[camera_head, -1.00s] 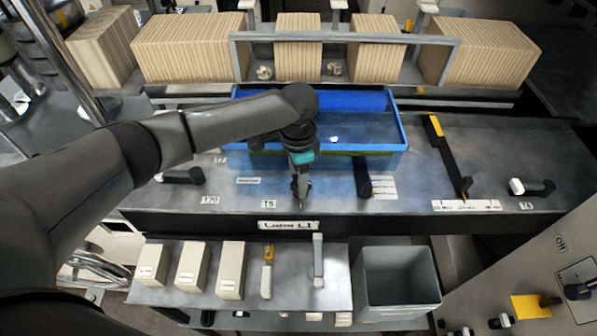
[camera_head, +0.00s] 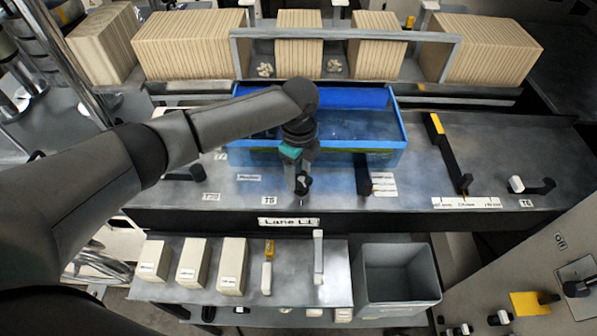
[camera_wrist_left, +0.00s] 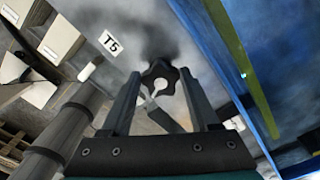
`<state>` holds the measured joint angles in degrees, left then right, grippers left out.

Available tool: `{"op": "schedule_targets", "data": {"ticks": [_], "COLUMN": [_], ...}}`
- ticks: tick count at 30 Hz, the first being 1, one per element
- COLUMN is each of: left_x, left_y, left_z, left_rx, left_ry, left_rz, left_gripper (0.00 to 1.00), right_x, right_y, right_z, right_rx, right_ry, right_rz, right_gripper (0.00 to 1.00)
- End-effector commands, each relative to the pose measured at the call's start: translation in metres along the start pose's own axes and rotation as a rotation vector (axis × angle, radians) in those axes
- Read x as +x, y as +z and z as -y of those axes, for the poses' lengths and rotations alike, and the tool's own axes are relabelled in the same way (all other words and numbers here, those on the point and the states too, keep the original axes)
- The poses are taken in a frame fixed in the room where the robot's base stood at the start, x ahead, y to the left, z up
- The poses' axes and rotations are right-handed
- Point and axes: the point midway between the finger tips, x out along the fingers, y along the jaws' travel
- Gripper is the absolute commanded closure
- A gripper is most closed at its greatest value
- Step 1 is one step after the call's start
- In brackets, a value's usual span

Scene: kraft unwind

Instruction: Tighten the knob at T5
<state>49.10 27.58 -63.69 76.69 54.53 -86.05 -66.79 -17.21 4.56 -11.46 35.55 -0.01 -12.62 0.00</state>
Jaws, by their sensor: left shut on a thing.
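The T5 knob is a black lobed knob (camera_wrist_left: 160,78) on the grey bench top, seen in the left wrist view between my fingertips. The white T5 label (camera_wrist_left: 110,43) lies beside it; in the head view the T5 label (camera_head: 269,201) is just left of my gripper. My left gripper (camera_head: 302,190) points down at the bench's front part and is shut on the knob. It also shows in the left wrist view (camera_wrist_left: 160,82), with one finger on each side of the knob. My right gripper is not in view.
A blue tray (camera_head: 402,130) stands just behind my gripper. A black lever (camera_head: 363,176) is close on the right, and a black and yellow bar (camera_head: 447,155) is farther right. A grey bin (camera_head: 397,290) and several beige boxes (camera_head: 192,262) stand in front, lower.

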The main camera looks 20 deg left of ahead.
Motion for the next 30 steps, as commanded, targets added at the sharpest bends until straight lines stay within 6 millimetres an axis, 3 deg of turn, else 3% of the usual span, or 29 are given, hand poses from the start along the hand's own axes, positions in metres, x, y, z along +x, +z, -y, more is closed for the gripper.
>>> {"op": "schedule_targets", "data": {"ticks": [15,30], "left_x": [-0.0062,-0.0062], "left_y": [-0.0003,-0.0007], "left_z": [0.0070,0.0073], "left_rx": [0.323,0.377], "left_ry": [-0.014,-0.015], "left_rz": [0.000,0.000], "left_gripper": [0.94,0.94], "right_x": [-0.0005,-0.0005], "right_y": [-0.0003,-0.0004], "right_z": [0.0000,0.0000], "right_rx": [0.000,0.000], "right_ry": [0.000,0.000], "right_rz": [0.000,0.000], "right_gripper": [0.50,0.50]}}
